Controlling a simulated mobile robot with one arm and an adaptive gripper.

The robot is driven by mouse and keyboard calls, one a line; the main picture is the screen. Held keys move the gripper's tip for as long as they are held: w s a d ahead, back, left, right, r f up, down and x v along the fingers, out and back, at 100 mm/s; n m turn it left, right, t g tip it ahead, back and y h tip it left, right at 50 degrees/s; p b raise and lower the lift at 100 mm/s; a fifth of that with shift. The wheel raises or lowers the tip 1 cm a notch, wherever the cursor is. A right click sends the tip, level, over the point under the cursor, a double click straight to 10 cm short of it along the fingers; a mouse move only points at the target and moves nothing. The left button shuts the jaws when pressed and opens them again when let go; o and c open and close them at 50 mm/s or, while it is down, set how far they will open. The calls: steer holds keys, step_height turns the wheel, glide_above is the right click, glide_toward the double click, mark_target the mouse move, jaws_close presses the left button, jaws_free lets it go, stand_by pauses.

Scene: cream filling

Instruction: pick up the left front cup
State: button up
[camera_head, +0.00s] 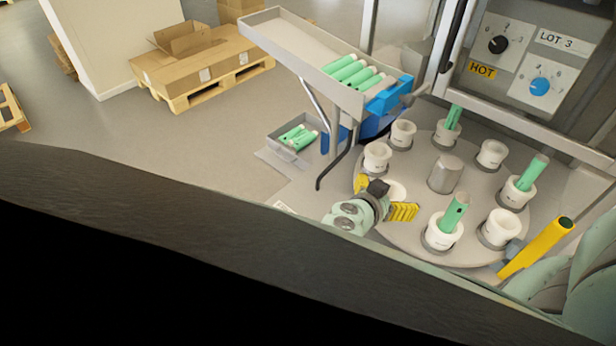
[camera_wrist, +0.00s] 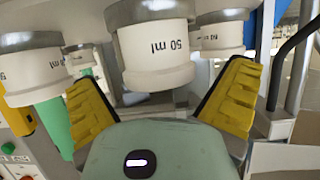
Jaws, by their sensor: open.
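The left front cup (camera_head: 397,188) is white and sits on the round turntable, partly hidden by my gripper (camera_head: 386,198) in the head view. In the wrist view a white cup marked "50 ml" (camera_wrist: 156,52) shows large and central, its grey ring at the top of the picture. My gripper (camera_wrist: 162,88) is open there, with one ribbed yellow finger on either side of this cup's lower part. I see no clear finger contact. No green tube shows in this cup. The neighbouring cup (camera_head: 442,236) to its right holds a green tube (camera_head: 455,211).
Several other white cups stand around the turntable (camera_head: 420,185), some with green tubes. A grey metal hub (camera_head: 445,174) stands in its middle. A yellow post (camera_head: 537,247) is at the right. A chute (camera_head: 300,45) with green tubes and a tube bin (camera_head: 282,145) lie beyond to the left.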

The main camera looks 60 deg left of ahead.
steer(key=shift+w+f, duration=0.15)
steer(key=shift+w, duration=0.2)
steer(key=c, duration=1.3)
steer(key=shift+r, duration=0.2)
steer(key=shift+r+b, duration=0.45)
steer(key=shift+r, duration=0.55)
steer(key=s+d+r+b, duration=0.2)
steer(key=s+d+b, duration=0.3)
steer(key=s+d, duration=0.5)
steer(key=shift+s+d+r, duration=0.15)
steer(key=shift+d+r, duration=0.2)
steer(key=shift+d, duration=0.8)
